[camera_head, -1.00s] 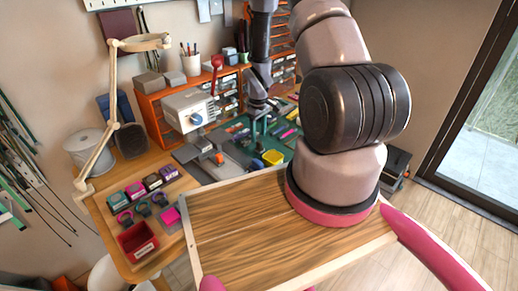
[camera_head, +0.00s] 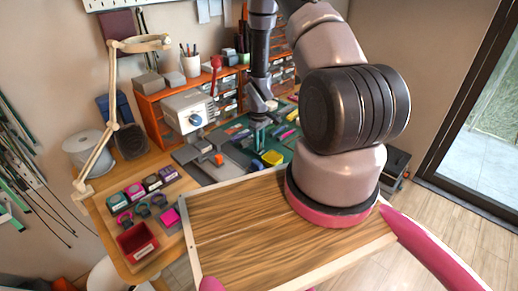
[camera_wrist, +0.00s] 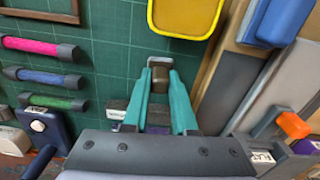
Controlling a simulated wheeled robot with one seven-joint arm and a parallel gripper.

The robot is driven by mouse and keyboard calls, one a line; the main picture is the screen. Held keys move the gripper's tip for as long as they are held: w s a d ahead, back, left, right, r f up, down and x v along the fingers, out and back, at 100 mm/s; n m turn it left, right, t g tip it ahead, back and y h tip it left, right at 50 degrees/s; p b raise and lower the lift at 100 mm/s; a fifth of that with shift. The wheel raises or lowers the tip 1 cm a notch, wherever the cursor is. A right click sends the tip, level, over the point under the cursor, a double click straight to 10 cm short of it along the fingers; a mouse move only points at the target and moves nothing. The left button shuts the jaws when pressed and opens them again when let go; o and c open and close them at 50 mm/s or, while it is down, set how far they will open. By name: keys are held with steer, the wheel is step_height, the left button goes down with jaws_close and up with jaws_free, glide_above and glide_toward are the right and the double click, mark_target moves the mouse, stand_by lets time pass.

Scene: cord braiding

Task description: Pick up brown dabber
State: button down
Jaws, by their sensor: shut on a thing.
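The brown dabber (camera_wrist: 159,80) is a small dark brown block with a pale grey end, over the green cutting mat (camera_wrist: 108,45) in the wrist view. My gripper (camera_wrist: 160,76) has its two teal fingers closed on either side of it. I cannot tell whether the dabber still touches the mat. In the head view my gripper (camera_head: 259,140) is low over the mat beside the yellow tray (camera_head: 272,158), and the dabber is too small to make out.
The yellow tray (camera_wrist: 184,14) lies just beyond the dabber. Pink, blue and green rods (camera_wrist: 40,77) lie to the left. Grey and wooden bars with an orange piece (camera_wrist: 293,125) are on the right. An orange drawer rack (camera_head: 160,112) stands behind.

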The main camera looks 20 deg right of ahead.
steer(key=shift+r, duration=0.15)
step_height(320, 180, up, 10)
steer(key=shift+f, duration=0.1)
stand_by(0.4)
steer(key=c, duration=1.3)
jaws_free()
jaws_close()
